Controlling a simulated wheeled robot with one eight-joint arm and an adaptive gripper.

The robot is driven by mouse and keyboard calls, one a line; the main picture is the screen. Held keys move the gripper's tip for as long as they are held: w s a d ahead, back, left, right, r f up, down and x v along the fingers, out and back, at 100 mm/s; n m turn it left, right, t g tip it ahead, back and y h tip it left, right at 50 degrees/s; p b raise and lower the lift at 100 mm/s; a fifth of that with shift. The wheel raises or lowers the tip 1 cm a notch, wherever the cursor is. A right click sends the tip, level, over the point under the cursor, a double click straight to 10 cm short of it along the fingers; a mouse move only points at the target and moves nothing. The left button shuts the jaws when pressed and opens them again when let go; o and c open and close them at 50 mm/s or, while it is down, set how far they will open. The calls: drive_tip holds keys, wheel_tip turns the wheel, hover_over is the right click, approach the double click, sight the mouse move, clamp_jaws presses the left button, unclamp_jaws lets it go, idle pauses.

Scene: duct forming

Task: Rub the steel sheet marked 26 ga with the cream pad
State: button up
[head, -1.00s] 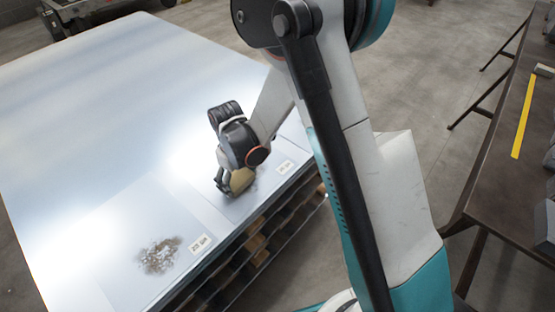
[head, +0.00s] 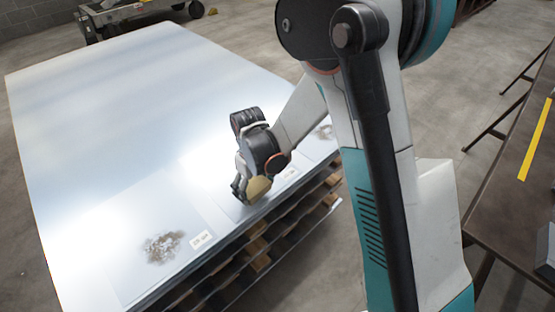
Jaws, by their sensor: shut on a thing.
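My gripper (head: 243,192) is shut on the cream pad (head: 258,188), a tan block low at its tips. The pad is close over or on the middle steel sheet (head: 225,208) near the stack's front edge; I cannot tell if it touches. A small white label (head: 289,172) lies to its right; its print is too small to read surely. A nearer sheet (head: 135,220) at left has a grey-brown stain (head: 165,247) and another label (head: 201,240). The gripper hides part of the middle sheet.
A further stain (head: 325,132) shows beyond, partly behind my arm. The big sheet stack (head: 110,95) rests on timber bearers (head: 262,262). A dark bench (head: 505,215) with a yellow strip stands at right. A cart (head: 135,14) is behind.

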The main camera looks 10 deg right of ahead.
drive_tip(key=shift+r+p, duration=1.3)
drive_tip(key=shift+r, duration=1.1)
